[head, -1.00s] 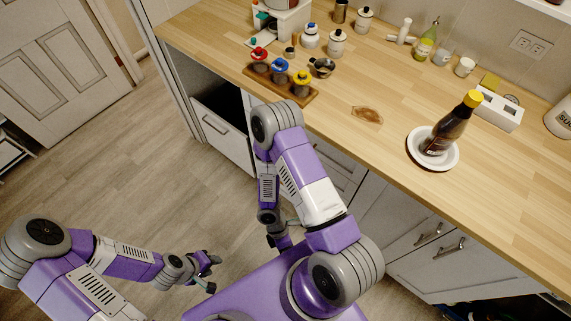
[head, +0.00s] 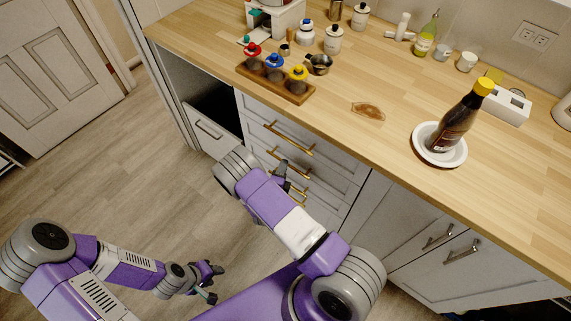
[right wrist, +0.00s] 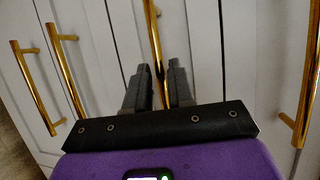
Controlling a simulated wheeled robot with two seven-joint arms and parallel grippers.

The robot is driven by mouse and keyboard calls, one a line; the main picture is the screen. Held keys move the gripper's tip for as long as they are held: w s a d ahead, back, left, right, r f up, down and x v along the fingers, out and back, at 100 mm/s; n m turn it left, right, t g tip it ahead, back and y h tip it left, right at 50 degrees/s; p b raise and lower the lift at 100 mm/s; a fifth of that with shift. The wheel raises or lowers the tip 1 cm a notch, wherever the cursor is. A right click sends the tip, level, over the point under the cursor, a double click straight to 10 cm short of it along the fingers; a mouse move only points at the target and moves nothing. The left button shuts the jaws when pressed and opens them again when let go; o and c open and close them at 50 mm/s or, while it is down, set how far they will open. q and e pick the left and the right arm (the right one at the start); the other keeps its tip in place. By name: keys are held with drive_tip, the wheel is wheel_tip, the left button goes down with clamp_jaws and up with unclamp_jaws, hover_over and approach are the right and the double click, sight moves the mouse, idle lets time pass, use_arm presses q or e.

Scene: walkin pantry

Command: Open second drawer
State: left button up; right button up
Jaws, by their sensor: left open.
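A stack of white drawers (head: 328,170) with gold bar handles sits under the counter. The top drawer's handle (head: 289,138) is in clear view, and the drawers look closed. My right gripper (head: 284,176) is at the second handle (head: 264,156), partly hiding it and the lower handles. In the right wrist view, my right gripper (right wrist: 157,80) is open, with a gold handle (right wrist: 153,35) running between its fingers. I cannot tell whether they touch it. My left gripper (head: 214,283) is open and empty, low over the floor at left.
The wooden counter (head: 340,80) holds a bottle on a white plate (head: 440,158) and a rack of jars (head: 275,82). Left of the drawers is a grey front (head: 212,130) with a dark gap above. Cabinets with silver handles (head: 437,236) stand at right. The left floor is clear.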

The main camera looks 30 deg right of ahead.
drive_tip(key=shift+x, duration=1.6)
drive_tip(key=shift+c, duration=0.5)
clamp_jaws()
